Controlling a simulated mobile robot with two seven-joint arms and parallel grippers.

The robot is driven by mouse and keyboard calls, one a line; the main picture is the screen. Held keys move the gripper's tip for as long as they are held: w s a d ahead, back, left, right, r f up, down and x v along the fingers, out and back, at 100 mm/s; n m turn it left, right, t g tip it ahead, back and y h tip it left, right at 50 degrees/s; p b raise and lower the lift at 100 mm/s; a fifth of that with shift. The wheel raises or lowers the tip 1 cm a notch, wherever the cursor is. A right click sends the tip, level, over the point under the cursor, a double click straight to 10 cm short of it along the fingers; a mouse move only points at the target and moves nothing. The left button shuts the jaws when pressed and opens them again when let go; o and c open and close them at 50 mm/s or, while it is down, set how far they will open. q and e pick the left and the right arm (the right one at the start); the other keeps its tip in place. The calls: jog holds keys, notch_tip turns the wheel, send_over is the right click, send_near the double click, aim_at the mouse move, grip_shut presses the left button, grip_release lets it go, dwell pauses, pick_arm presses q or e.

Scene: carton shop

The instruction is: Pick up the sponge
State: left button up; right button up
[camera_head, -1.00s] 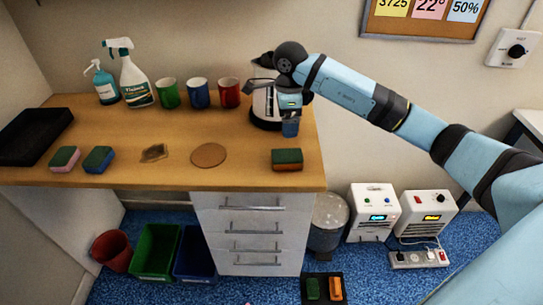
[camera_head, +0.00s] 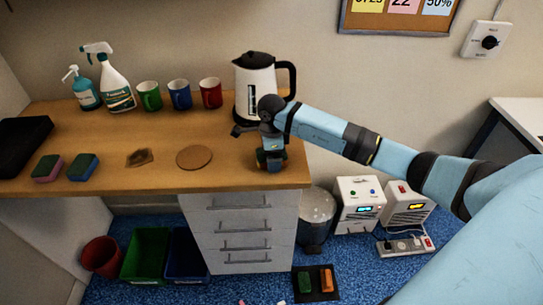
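A green-topped orange sponge (camera_head: 262,159) lies near the right front edge of the wooden counter, largely hidden by my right gripper (camera_head: 271,163). The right gripper points down over it, and the sponge shows on both sides of the fingers. The fingertips are hidden, so I cannot tell whether they are shut on it. Two more sponges lie at the left of the counter: a green-topped pink one (camera_head: 48,168) and a blue one with a green top (camera_head: 83,167). My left gripper is not in view.
A kettle (camera_head: 255,85) stands behind the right gripper. A round cork mat (camera_head: 194,157) and a brown stain (camera_head: 139,157) lie on the counter (camera_head: 225,175).

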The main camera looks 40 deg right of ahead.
jog(key=c, duration=1)
notch_tip(320, 180, up, 20)
jog(key=shift+b, duration=0.65)
